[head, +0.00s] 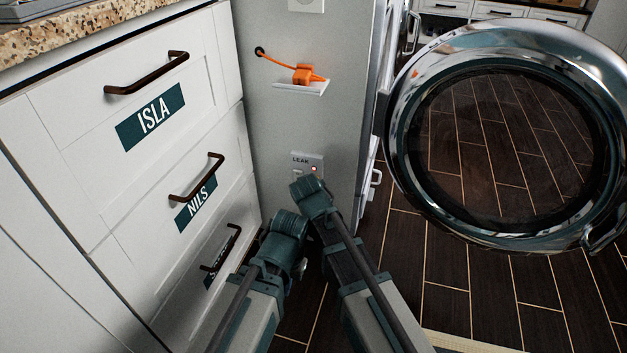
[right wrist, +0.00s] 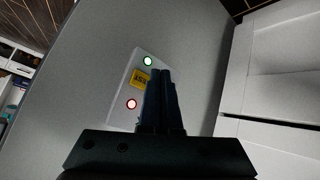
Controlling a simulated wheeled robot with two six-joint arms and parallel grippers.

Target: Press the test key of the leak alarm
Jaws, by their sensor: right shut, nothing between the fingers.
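The leak alarm (head: 308,160) is a small pale panel marked LEAK, low on the grey side wall, with a lit red lamp. My right arm's wrist stands just in front of its lower part, and the gripper itself is hidden there.
White drawers (head: 150,135) labelled ISLA and NILS, with dark handles, stand close on the left. An orange item (head: 306,75) sits on a small white shelf above the alarm. An open round glass door (head: 505,135) fills the right. Dark floor lies below it.

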